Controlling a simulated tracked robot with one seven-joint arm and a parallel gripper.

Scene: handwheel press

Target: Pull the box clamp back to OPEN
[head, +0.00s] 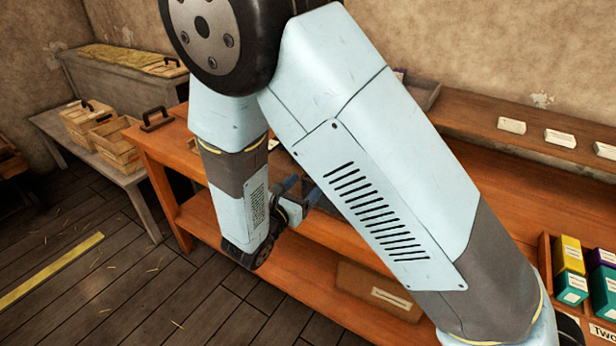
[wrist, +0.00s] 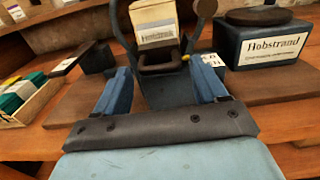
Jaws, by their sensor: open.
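In the wrist view a dark press frame (wrist: 133,72) stands straight ahead. It holds a pale box (wrist: 154,24) with a printed label. A dark looped handle (wrist: 160,64), which looks like the box clamp's, sits in front of the box. My gripper (wrist: 164,84) is open, one blue finger at each side of the picture's middle, with the handle between and beyond them. I cannot tell whether a finger touches it. The "OPEN" marking is not readable. In the head view my arm hides the press; only part of my gripper (head: 303,192) shows.
A dark block labelled "Hobstrand" (wrist: 262,47) with a round top stands right of the press. A tray of coloured boxes (wrist: 28,98) is at left. The head view shows the orange bench (head: 500,190), a lower shelf (head: 300,262) and wooden crates (head: 118,150) on a side table.

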